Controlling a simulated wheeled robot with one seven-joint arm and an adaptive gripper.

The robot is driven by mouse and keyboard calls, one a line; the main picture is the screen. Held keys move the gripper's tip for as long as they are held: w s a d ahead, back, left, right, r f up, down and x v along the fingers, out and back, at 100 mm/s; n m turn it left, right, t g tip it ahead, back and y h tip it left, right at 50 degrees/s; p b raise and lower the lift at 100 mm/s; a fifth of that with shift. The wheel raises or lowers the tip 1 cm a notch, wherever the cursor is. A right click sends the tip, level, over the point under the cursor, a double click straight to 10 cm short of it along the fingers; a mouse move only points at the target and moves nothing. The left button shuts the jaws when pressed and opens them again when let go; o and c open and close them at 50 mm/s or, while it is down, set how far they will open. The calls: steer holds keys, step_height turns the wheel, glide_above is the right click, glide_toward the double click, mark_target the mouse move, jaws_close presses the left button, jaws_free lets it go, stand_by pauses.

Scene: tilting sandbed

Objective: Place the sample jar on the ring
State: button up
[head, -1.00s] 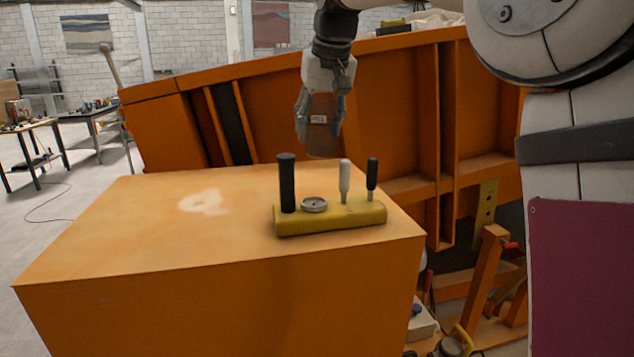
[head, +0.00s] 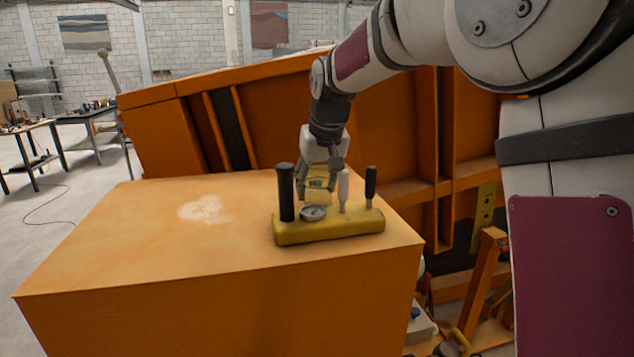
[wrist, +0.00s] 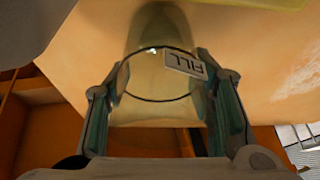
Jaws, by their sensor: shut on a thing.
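The sample jar (head: 318,186) is clear and yellowish, with a dark line around it and a FILL label; it also fills the middle of the wrist view (wrist: 150,85). My gripper (head: 320,180) is shut on it, one finger on each side. In the head view the jar is low, just behind the yellow holder, which hides its bottom; I cannot tell whether it touches the box top. A pale, smeared ring-like mark (head: 203,209) lies on the box top to the left. A round grey metal ring or dish (head: 313,213) sits on the yellow holder.
The yellow holder (head: 330,230) carries a thick black post (head: 286,192), a white-grey handle (head: 343,190) and a black handle (head: 370,187). The orange box top (head: 130,235) is clear on the left. A large tilted orange frame (head: 400,120) stands behind.

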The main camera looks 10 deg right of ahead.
steer(key=o, duration=1.2)
steer(key=shift+f, duration=0.1)
steer(key=shift+c, duration=0.2)
